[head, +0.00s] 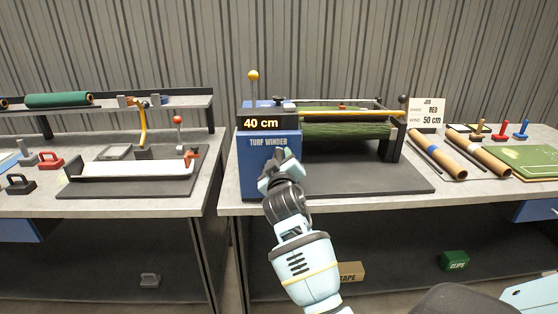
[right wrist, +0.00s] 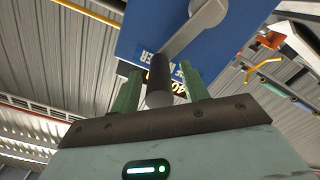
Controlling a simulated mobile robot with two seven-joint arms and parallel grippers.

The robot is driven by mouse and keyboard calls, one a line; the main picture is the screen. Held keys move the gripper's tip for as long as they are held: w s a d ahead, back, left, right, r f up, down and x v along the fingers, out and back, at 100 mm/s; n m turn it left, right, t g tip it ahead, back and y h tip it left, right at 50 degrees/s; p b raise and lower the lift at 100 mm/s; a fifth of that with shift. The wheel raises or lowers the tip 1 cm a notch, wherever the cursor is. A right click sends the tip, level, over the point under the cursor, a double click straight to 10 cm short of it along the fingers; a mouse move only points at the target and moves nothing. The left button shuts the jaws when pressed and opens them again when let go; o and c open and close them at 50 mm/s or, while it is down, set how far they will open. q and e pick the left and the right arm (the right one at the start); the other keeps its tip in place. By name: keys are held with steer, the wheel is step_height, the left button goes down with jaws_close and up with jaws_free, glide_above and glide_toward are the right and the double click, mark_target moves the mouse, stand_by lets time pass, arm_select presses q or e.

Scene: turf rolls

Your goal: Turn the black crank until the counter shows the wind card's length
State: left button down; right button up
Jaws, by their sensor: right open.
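The blue turf winder (head: 262,180) stands on the right bench, and its counter (head: 262,123) reads 40 cm. The job card (head: 426,112) behind it to the right reads RED and wind 50 cm. My right gripper (head: 280,158) is in front of the winder's blue face and hides most of the crank in the head view. In the right wrist view, the crank's dark handle (right wrist: 160,88) stands between my two open green fingers (right wrist: 160,92), with its grey arm (right wrist: 196,32) above. I cannot tell whether the fingers touch it. My left gripper is not in view.
A green turf roll (head: 345,131) lies on the winder's rack above a dark mat (head: 370,181). Brown tubes (head: 430,155) and a turf piece (head: 535,165) lie to the right. A green clips box (head: 453,260) is below.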

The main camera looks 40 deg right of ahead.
steer(key=shift+w+d, duration=0.15)
steer(key=shift+w, duration=0.1)
jaws_close()
steer(key=shift+d, duration=0.1)
stand_by(0.3)
